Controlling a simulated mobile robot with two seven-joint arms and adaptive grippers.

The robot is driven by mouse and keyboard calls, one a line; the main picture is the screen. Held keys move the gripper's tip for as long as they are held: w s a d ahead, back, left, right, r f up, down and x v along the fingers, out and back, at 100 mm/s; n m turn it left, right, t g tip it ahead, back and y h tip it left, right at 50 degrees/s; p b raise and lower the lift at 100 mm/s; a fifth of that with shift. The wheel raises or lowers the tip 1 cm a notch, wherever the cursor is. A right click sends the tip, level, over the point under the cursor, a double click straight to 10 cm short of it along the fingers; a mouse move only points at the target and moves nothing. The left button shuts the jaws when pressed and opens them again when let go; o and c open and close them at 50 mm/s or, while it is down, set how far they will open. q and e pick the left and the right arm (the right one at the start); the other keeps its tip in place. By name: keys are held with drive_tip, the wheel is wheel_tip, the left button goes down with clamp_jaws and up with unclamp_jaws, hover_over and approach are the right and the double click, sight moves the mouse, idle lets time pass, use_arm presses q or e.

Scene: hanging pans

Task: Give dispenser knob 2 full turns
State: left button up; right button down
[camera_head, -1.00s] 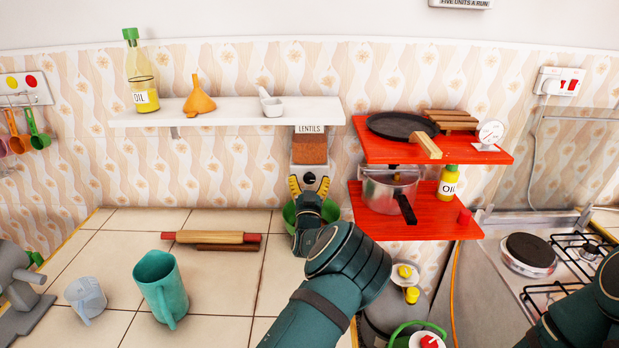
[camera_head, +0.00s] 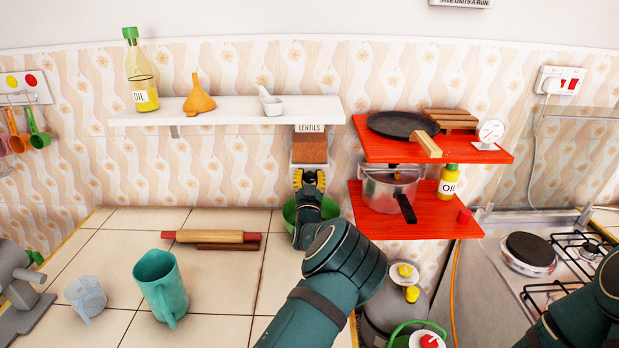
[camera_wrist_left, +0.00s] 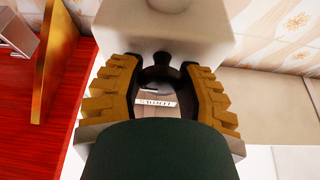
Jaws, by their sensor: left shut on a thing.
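The lentils dispenser (camera_head: 310,148) hangs under the white shelf, with brown lentils behind its clear front. In the wrist view its pale body (camera_wrist_left: 190,35) fills the top middle. My left gripper (camera_head: 310,178) is at the dispenser's lower front, its yellow-padded fingers shut on the knob. In the wrist view the dark knob (camera_wrist_left: 161,72) sits between the two fingers (camera_wrist_left: 162,68); the head view hides it behind the gripper. A green bowl (camera_head: 290,212) stands below the dispenser, partly hidden by my left arm. My right gripper is out of view.
Red shelves (camera_head: 415,226) with a pot (camera_head: 385,194) and an oil bottle (camera_head: 448,182) stand close to the right.

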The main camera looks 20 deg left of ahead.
use_arm(q)
drive_tip(key=shift+f+m+t+h+b, duration=0.15)
drive_tip(key=shift+m+h+b, duration=0.45)
drive_tip(key=shift+m, duration=0.4)
drive_tip(key=shift+m+t+h+b, duration=0.15)
drive_tip(key=shift+m+h+b, duration=0.45)
drive_tip(key=shift+m, duration=0.4)
drive_tip(key=m+h+b, duration=0.1)
drive_tip(key=m, duration=0.3)
drive_tip(key=shift+h+b, duration=0.4)
drive_tip(key=m+g+h+b, duration=0.1)
drive_tip(key=m, duration=0.2)
drive_tip(key=shift+d+m+h, duration=0.1)
drive_tip(key=shift+m+h, duration=0.2)
drive_tip(key=m+g+h+b, duration=0.1)
drive_tip(key=m, duration=0.3)
drive_tip(key=m+g, duration=0.1)
drive_tip(key=m, duration=0.1)
drive_tip(key=m+g+h+b, duration=0.1)
drive_tip(key=m, duration=0.4)
drive_tip(key=m+g, duration=0.1)
drive_tip(key=m, duration=0.1)
drive_tip(key=shift+f+g+y, duration=0.1)
drive_tip(key=shift+g+y, duration=0.2)
drive_tip(key=m+g+y+b, duration=0.1)
drive_tip(key=m, duration=0.2)
drive_tip(key=shift+m, duration=0.3)
drive_tip(key=shift+f+m+g+y, duration=0.1)
drive_tip(key=shift+m+g+y, duration=0.7)
drive_tip(key=shift+m, duration=0.7)
